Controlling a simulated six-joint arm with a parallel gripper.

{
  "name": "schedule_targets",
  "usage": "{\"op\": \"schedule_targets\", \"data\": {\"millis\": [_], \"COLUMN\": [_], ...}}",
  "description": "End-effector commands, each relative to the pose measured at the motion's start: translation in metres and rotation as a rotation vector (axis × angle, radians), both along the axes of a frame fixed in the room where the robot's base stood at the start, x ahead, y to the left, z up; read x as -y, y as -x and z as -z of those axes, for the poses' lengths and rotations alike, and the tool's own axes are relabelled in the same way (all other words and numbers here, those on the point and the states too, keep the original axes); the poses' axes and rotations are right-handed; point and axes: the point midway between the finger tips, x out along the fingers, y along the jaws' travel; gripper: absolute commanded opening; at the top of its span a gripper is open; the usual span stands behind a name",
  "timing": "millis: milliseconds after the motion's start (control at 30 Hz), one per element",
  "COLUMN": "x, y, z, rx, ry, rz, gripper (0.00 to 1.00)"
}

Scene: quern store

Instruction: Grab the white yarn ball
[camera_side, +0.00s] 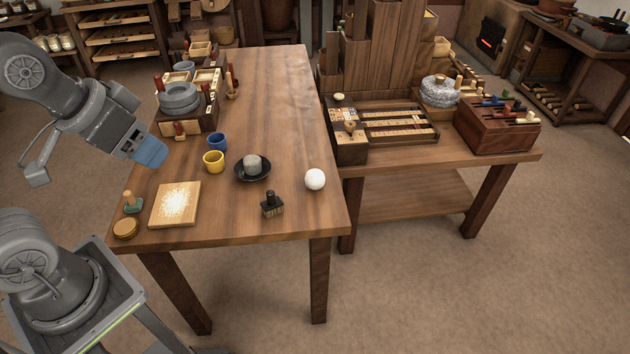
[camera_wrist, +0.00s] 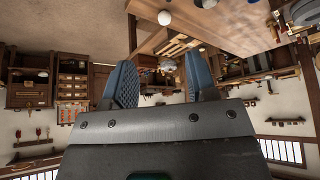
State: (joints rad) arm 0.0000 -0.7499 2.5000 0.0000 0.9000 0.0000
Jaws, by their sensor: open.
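The white yarn ball (camera_side: 315,179) sits on the wooden table (camera_side: 275,85) near its right edge in the side view. It also shows near the top of the wrist view as a small white ball (camera_wrist: 164,17), well away from my fingers. My gripper (camera_side: 150,153) is above the left part of the table, far to the left of the ball. In the wrist view the two blue fingers (camera_wrist: 160,82) stand apart with nothing between them. Nothing hides the ball.
Between my gripper and the ball stand a blue cup (camera_side: 217,142), a yellow cup (camera_side: 214,161) and a dark dish with a grey piece (camera_side: 252,168). A dark stamp (camera_side: 271,205) is left of the ball. A powdered board (camera_side: 175,204) lies front left.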

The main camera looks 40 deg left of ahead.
Motion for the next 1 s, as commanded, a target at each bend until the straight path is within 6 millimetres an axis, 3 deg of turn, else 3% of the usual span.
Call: {"op": "schedule_targets", "data": {"millis": [200, 433, 567, 767, 1000], "x": [0.0, 0.0, 0.0, 0.002, 0.006], "y": [0.0, -0.001, -0.014, -0.076, -0.168], "z": [0.0, 0.0, -0.003, -0.006, 0.02], "rx": [0.0, -0.001, -0.012, -0.054, -0.102], "ry": [0.0, 0.001, 0.027, 0.141, 0.293], "rz": [0.0, -0.003, -0.049, -0.264, -0.585], "gripper": [0.74, 0.74, 0.74, 0.74, 0.74]}}
